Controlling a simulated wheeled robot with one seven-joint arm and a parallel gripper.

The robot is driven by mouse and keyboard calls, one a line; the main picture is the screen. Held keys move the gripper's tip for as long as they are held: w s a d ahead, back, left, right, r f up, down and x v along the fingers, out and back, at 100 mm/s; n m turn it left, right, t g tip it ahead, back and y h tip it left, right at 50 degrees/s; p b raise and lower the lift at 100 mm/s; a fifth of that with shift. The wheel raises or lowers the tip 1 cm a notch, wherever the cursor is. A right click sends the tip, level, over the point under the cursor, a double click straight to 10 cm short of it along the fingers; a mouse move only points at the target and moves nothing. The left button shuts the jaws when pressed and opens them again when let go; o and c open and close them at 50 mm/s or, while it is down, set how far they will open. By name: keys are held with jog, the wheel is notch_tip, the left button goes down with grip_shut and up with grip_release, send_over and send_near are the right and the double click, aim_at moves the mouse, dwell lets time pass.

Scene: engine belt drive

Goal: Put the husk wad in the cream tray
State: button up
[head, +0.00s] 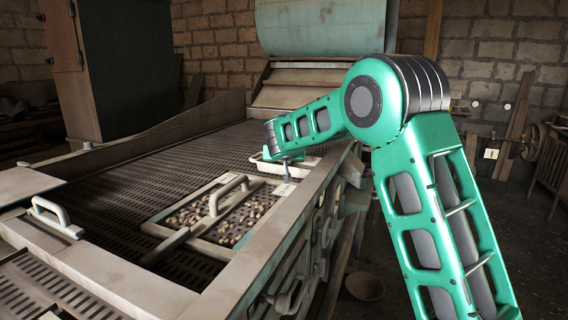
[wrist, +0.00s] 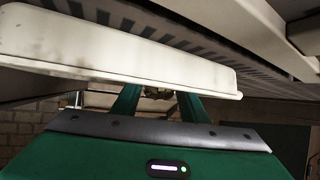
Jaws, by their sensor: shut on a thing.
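The cream tray (wrist: 120,42) fills the upper left of the wrist view, close in front of my fingers and hiding their tips. In the head view the cream tray (head: 306,166) sits at the far right part of the machine deck, partly behind my gripper (head: 286,164). In the wrist view my gripper (wrist: 158,98) has its two green fingers a little apart. A small yellowish-green lump, seemingly the husk wad (wrist: 156,93), shows between them, mostly hidden by the tray rim. The wad cannot be made out in the head view.
A framed sieve panel (head: 215,210) with a handle and scattered nuts lies on the slotted deck (head: 140,175). Another handle (head: 55,217) is at left. The machine's raised side rail (head: 270,225) runs along the right. The deck's far middle is clear.

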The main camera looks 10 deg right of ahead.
jog(key=o, duration=1)
jog(key=v, duration=1.2)
